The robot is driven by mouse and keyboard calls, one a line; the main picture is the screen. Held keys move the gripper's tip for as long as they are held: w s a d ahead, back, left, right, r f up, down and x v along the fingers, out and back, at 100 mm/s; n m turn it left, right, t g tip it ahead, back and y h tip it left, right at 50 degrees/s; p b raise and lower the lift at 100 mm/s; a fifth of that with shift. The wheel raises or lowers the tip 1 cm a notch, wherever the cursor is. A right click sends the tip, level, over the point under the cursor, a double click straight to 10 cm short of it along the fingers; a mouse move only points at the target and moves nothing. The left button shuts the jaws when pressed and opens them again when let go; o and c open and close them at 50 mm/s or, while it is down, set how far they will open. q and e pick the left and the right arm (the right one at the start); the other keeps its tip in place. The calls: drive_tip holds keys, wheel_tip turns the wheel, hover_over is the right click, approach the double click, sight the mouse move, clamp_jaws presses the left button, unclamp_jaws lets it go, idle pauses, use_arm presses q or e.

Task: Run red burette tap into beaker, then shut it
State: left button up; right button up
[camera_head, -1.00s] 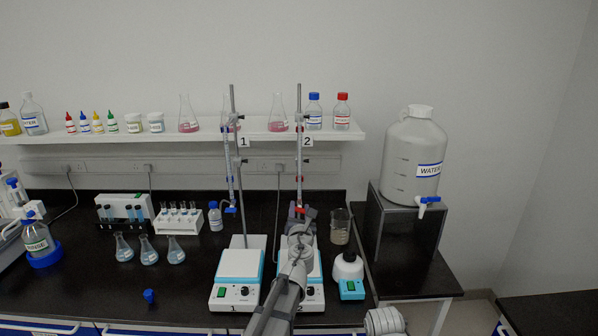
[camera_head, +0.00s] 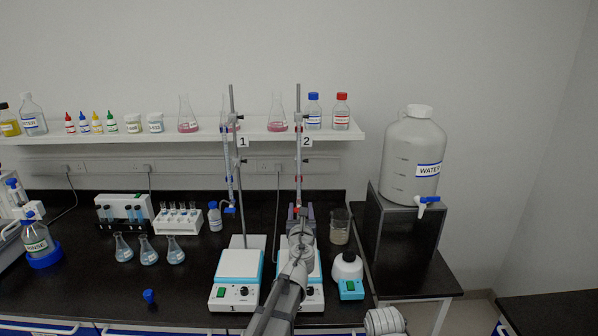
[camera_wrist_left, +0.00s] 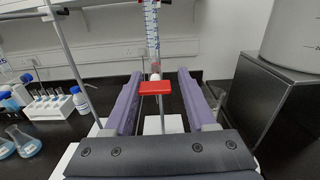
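The burette at stand 2 (camera_head: 299,150) hangs upright above the right-hand stirrer plate. Its red tap (camera_wrist_left: 155,88) shows in the left wrist view as a flat red handle lying crosswise. My left gripper (camera_head: 300,210) is at the burette's lower end; in the left wrist view its two purple fingers (camera_wrist_left: 160,82) stand apart on either side of the red tap, with visible gaps. A beaker (camera_head: 340,230) with greyish contents stands right of the gripper. My right gripper is not in view.
A blue-tapped burette (camera_head: 228,175) hangs at stand 1, close on the left. Stirrer plate 1 (camera_head: 239,265) is below it. A white device with a teal base (camera_head: 348,275) sits at right. A large water carboy (camera_head: 412,155) stands on a black box farther right.

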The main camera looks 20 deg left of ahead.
use_arm(q)
drive_tip(key=o, duration=0.3)
drive_tip(key=shift+a, duration=0.1)
drive_tip(key=shift+s, duration=0.15)
drive_tip(key=v, duration=0.8)
drive_tip(key=s+f+n+g+y, duration=0.2)
drive_tip(key=s+f+n+g, duration=0.85)
drive_tip(key=n, duration=0.75)
drive_tip(key=s+d+f+n+g+h, duration=0.2)
drive_tip(key=s+d+f+n, duration=0.1)
drive_tip(key=s+d, duration=0.1)
drive_tip(key=s+d+f+n+g+h, duration=0.2)
drive_tip(key=s+d+f+n+g, duration=0.1)
drive_tip(key=s, duration=0.4)
drive_tip(key=s+d+f+n+g+h, duration=0.1)
drive_tip(key=s+d+f+n+g, duration=0.1)
drive_tip(key=s+d+f+n, duration=0.2)
drive_tip(key=shift+s+d+f+n+h, duration=0.2)
drive_tip(key=shift+s+d+f, duration=0.1)
drive_tip(key=shift+s+d, duration=0.35)
drive_tip(key=shift+s+d+f+n+h, duration=0.2)
drive_tip(key=shift+s+d+f, duration=0.15)
drive_tip(key=shift+d, duration=0.55)
